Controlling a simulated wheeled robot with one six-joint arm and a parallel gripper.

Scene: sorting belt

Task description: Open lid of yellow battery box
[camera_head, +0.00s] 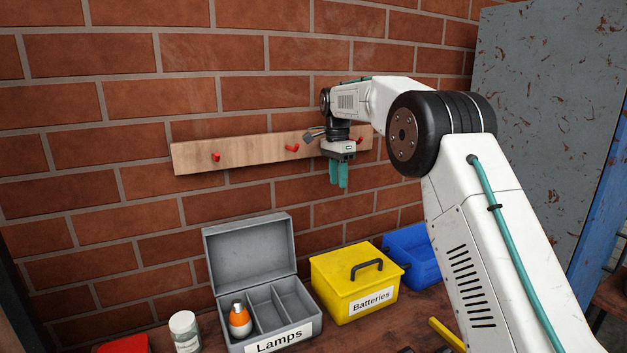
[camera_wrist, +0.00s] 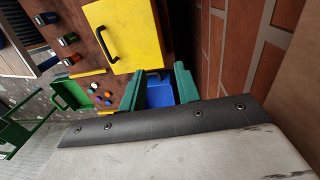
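The yellow battery box (camera_head: 335,299), labelled "Batteries", stands on the bench with its lid shut. A black handle (camera_head: 366,270) sits on top of the lid. In the wrist view the yellow box (camera_wrist: 138,25) and its dark handle (camera_wrist: 103,44) show at the top, beyond the fingers. My gripper (camera_head: 339,186) hangs with its teal fingers pointing down, well above the box and in front of the brick wall. In the wrist view my gripper (camera_wrist: 159,68) has its fingers apart with nothing held between them.
A wooden rail (camera_head: 250,151) with red pegs is behind my gripper. A white jar (camera_head: 185,332) stands front left.

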